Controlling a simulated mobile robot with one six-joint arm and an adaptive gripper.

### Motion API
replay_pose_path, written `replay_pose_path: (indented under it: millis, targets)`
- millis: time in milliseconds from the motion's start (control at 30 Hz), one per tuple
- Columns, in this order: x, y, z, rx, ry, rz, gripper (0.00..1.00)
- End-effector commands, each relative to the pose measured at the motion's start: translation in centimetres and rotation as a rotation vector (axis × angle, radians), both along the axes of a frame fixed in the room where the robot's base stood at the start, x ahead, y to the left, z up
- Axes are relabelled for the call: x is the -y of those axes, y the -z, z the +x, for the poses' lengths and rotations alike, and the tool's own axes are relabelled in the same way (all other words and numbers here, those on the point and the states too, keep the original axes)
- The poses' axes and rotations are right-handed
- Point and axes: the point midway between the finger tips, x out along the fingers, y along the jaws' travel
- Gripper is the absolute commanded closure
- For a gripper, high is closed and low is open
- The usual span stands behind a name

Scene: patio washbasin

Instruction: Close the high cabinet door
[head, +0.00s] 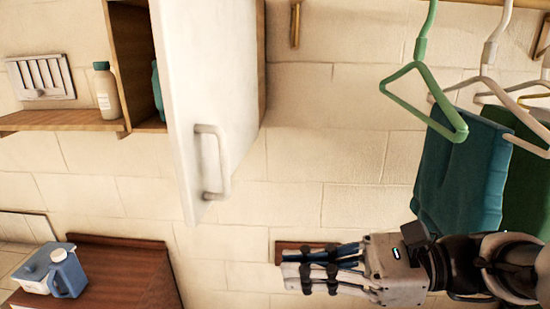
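The high cabinet (130,60) hangs on the wall at the upper left, with a wooden inside. Its white door (190,90) stands open, swung out toward me. A white bar handle (222,165) is on the door's lower part. Part of a teal item (156,85) shows inside, mostly hidden by the door. My gripper (285,268) is at the lower right of the door, apart from it, pointing left. It holds nothing that I can see. Its fingers are seen from the side, so I cannot tell how far they are apart.
A wooden shelf (60,121) with a bottle (106,90) adjoins the cabinet on the left. Hangers (425,100) and a teal towel (460,175) hang at the right.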

Motion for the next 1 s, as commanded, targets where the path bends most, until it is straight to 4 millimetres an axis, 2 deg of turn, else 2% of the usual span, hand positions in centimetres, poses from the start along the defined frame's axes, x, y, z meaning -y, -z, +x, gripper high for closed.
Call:
replay_pose_path:
  millis: [33,100,267,467,800,1000]
  targets:
    - [1.1,-2.4,0.7,-0.017,0.025,0.053,1.00]
    - [2.1,-3.9,1.3,-0.030,0.043,0.105,1.00]
    - [2.5,-4.9,1.8,-0.038,0.057,0.152,1.00]
    - [-0.4,-4.7,2.2,-0.037,0.050,0.150,1.00]
    - [-7.4,-4.8,3.6,-0.038,0.050,0.148,1.00]
    - [-10.0,-4.8,4.2,-0.037,0.053,0.148,1.00]
